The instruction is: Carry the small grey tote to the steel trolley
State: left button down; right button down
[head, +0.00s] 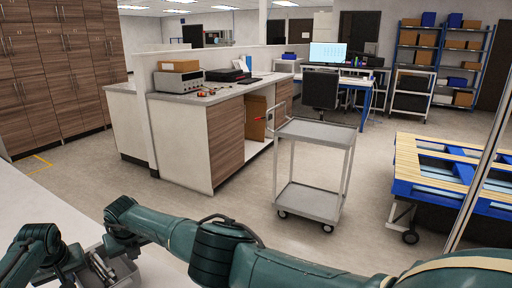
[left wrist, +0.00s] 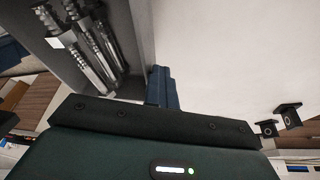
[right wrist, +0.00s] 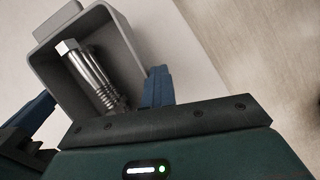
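The small grey tote (head: 126,272) is on the white table at the bottom left of the head view, partly hidden by my arms. Metal bolts lie in it; they show in the left wrist view (left wrist: 95,45) and the right wrist view (right wrist: 92,78). My left gripper (head: 72,270) and right gripper (head: 108,258) are both close at the tote. In each wrist view the blue fingers stand wide apart, near the tote's walls; firm contact cannot be told. The steel trolley (head: 312,200) stands on the floor beyond the table, both shelves empty.
The white table (head: 45,200) lies in front of me. A wood-fronted counter (head: 212,140) stands behind the trolley to the left. A blue frame with wooden slats (head: 440,165) is at the right. The floor around the trolley is clear.

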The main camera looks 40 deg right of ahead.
aim_at(316, 133)
jog(key=k, duration=0.45)
jog(key=l+z, duration=0.2)
jog(key=l, duration=0.4)
jog(key=l+z, duration=0.15)
jog(key=l, duration=0.45)
jog(key=i+l+z, duration=0.15)
jog(key=l, duration=0.45)
jog(key=i+l+z, duration=0.1)
jog(key=l, duration=0.2)
jog(key=i+l+z, duration=0.1)
jog(key=l, duration=0.2)
jog(key=i+l+z, duration=0.25)
jog(key=i+l, duration=0.2)
jog(key=i+z, duration=0.15)
jog(key=i, duration=0.3)
jog(key=i+j+z, duration=0.2)
jog(key=i, duration=0.25)
jog(key=i+j+z, duration=0.25)
jog(key=i+j, duration=0.2)
jog(key=i, duration=0.1)
